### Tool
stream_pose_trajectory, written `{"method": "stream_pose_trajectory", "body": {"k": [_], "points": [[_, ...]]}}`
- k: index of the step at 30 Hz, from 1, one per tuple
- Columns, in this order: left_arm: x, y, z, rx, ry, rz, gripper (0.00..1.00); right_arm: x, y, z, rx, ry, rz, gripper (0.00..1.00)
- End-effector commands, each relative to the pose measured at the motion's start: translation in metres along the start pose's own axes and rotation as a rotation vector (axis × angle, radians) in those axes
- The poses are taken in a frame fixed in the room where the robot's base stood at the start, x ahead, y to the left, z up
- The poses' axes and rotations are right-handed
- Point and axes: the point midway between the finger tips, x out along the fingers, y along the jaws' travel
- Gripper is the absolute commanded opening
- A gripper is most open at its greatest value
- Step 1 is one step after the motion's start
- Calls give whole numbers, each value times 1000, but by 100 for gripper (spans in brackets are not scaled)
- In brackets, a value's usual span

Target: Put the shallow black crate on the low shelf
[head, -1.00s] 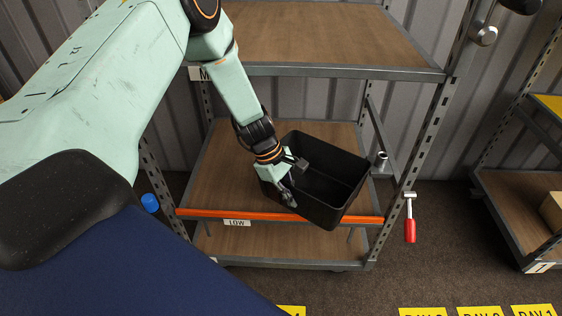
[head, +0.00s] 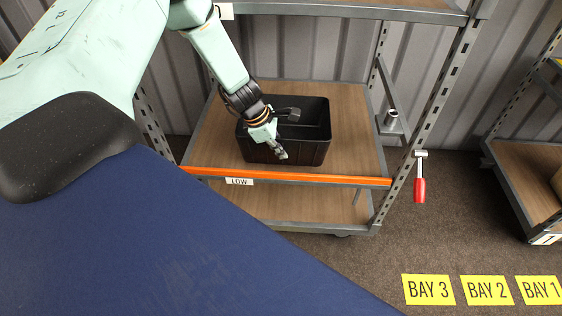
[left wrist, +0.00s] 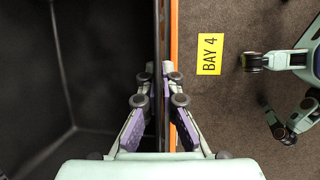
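The shallow black crate (head: 314,149) is upright and roughly square to the low shelf (head: 356,146), behind its orange front beam (head: 330,180) with the LOW label. It is over or on the board; I cannot tell whether its bottom touches. My left gripper (head: 286,134) is at the crate's near wall, left of its middle. In the left wrist view the gripper (left wrist: 158,72) has one finger inside the crate (left wrist: 105,60) and one outside, tips close together on the wall. The crate's inside looks empty. My right gripper is out of view.
Another shelf board runs above the low shelf, and a lower board (head: 290,203) lies below. Another rack (head: 525,175) stands far right. Yellow bay signs (head: 428,290) lie on the floor.

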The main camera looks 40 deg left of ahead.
Motion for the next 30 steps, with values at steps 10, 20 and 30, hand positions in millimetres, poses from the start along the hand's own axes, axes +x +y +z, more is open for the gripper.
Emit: {"method": "stream_pose_trajectory", "body": {"k": [10, 20, 30], "points": [[23, -2, -9, 2, 0, 2, 0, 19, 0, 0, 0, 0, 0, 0], [35, -3, -14, 2, -1, 3, 0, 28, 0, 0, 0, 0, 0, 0], [38, -5, -15, 1, 0, 0, 14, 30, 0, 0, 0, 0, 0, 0]]}}
